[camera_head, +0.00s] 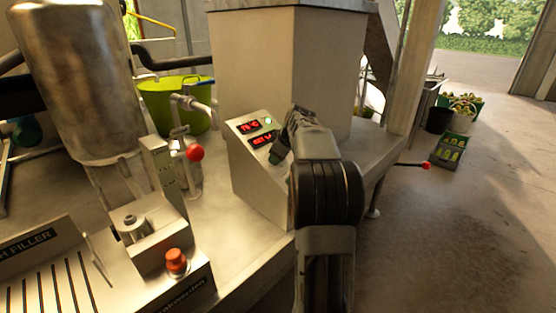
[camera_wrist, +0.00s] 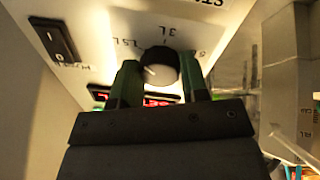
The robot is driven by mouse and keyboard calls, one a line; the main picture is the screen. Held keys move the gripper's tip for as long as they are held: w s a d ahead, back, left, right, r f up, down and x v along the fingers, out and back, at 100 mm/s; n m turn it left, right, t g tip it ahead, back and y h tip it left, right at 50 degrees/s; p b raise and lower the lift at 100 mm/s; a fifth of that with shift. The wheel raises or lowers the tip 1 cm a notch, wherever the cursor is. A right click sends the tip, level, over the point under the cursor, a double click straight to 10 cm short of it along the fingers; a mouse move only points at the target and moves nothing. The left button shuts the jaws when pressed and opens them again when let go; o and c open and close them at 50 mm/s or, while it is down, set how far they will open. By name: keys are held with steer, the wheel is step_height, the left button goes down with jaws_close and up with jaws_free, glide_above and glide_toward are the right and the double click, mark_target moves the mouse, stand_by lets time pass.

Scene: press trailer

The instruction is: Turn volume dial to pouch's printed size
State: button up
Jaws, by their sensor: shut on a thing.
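The volume dial (camera_wrist: 158,66) is a round black knob on a pale panel. In the head view my gripper (camera_head: 277,153) is at the front of the control box (camera_head: 262,190), where my arm hides the dial. No pouch can be made out in either view.
A black rocker switch (camera_wrist: 54,40) is beside the dial. The floor at right is mostly clear.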

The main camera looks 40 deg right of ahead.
steer(key=shift+n, duration=0.6)
steer(key=shift+b, duration=0.35)
steer(key=o, duration=0.9)
steer(key=shift+o, duration=0.2)
steer(key=p+v, duration=0.2)
steer(key=v, duration=1.1)
steer(key=shift+s+r, duration=0.25)
steer(key=shift+r, duration=0.1)
steer(key=shift+d, duration=0.1)
